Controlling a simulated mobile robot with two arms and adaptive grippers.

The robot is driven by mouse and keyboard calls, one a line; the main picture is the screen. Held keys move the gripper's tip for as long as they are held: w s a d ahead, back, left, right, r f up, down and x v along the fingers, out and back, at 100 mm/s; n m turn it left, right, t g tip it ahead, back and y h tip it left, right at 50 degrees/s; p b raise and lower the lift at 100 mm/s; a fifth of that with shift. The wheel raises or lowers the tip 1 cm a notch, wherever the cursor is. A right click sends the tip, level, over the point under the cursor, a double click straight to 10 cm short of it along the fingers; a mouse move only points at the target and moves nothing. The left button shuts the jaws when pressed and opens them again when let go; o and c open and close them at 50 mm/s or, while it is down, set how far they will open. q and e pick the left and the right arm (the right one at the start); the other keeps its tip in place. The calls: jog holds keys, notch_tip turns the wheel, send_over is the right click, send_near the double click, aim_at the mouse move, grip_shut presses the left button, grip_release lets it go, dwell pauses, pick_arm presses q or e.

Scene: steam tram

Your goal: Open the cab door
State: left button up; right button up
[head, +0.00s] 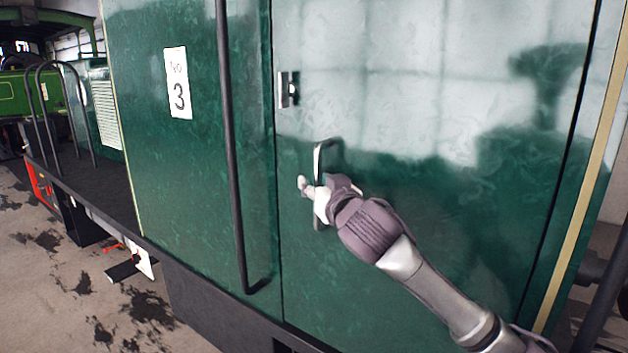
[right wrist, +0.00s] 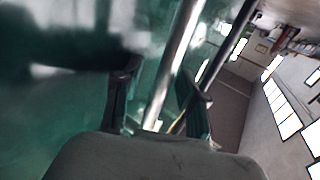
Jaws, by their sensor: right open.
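The cab door (head: 430,215) is a glossy green panel on the tram's side, and it looks closed, flush with the panel to its left. A metal loop handle (head: 327,150) stands upright near the door's left edge. A small dark latch (head: 289,89) sits above it. My right gripper (head: 310,188) is at the lower half of the handle. In the right wrist view the bright handle bar (right wrist: 176,62) runs between the two dark fingers (right wrist: 158,90), which are apart; I cannot tell whether either touches it. My left gripper is in neither view.
A long dark vertical grab rail (head: 232,150) is fixed left of the door seam. A number 3 plate (head: 178,83) is further left. A dark running board with curved rails (head: 42,90) extends at the far left. The stained floor (head: 50,270) is open at lower left.

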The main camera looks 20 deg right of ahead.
jog(key=shift+s+r, duration=0.15)
jog(key=shift+s, duration=0.2)
jog(key=shift+c, duration=0.9)
grip_shut()
